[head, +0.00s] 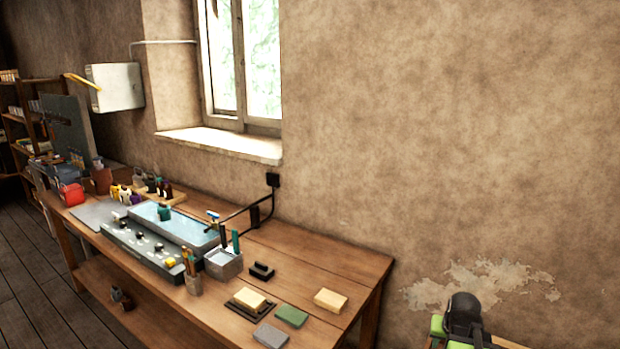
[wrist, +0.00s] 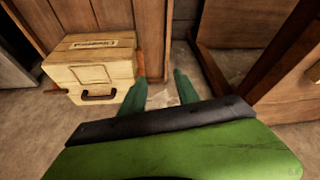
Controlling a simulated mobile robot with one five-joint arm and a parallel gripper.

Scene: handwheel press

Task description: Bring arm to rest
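My gripper (wrist: 159,80) shows in the wrist view, with two teal fingers ahead of a green body and a dark bar. In the head view a green and black part of my arm shows at the lower right, right of the workbench (head: 348,262). The fingers are not visible there.
The workbench carries a blue water tray (head: 180,235), a grey bin (head: 223,264), and several blocks, including a green one (head: 291,316). A window (head: 240,60) is above. In the wrist view, wooden panels (wrist: 95,20) stand close around the floor.

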